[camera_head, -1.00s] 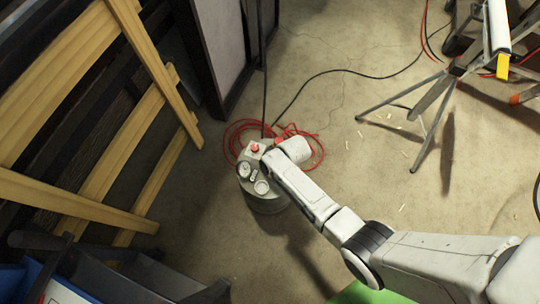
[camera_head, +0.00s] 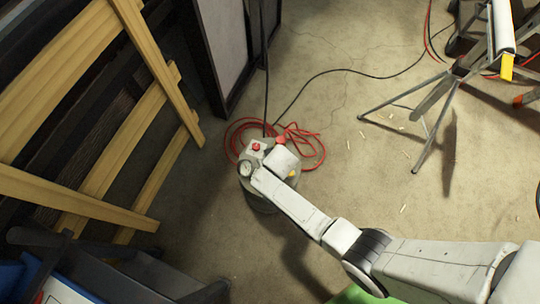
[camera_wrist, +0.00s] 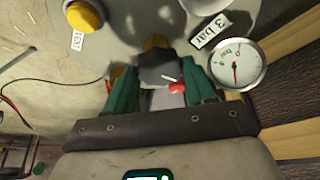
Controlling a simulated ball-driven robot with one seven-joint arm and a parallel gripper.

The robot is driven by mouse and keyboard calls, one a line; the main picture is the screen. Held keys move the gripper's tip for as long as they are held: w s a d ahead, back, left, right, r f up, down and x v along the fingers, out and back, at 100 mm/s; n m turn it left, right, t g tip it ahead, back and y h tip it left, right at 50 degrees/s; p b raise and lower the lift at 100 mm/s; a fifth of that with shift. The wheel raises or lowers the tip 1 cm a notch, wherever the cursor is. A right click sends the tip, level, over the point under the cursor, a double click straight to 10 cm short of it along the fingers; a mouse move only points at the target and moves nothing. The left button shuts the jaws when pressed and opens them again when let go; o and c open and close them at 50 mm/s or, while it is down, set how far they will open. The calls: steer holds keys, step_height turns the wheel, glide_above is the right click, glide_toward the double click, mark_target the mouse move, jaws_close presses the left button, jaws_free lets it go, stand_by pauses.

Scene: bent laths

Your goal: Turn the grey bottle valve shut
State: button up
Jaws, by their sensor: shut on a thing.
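The wrist view shows my gripper (camera_wrist: 160,82) from behind, with its two green fingers on either side of a dark grey valve (camera_wrist: 158,66). The fingers are shut on it. A yellow part shows just beyond the valve, and a small red piece with a pale pin shows between the fingers. The fingers partly hide the valve, so its exact turn cannot be told. In the head view my wrist covers the valve, over the top of a round grey vessel (camera_head: 262,205).
A yellow knob (camera_wrist: 85,15) is at the upper left. Red hose (camera_head: 312,150) lies coiled behind the vessel. Wooden laths (camera_head: 120,150) stand left; a tripod stand (camera_head: 430,110) is right.

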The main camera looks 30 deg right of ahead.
stand_by(0.4)
steer(key=o, duration=1)
steer(key=shift+o, duration=0.2)
steer(key=p+v, duration=0.3)
steer(key=v, duration=0.7)
steer(key=shift+r, duration=0.4)
steer(key=shift+s, duration=0.15)
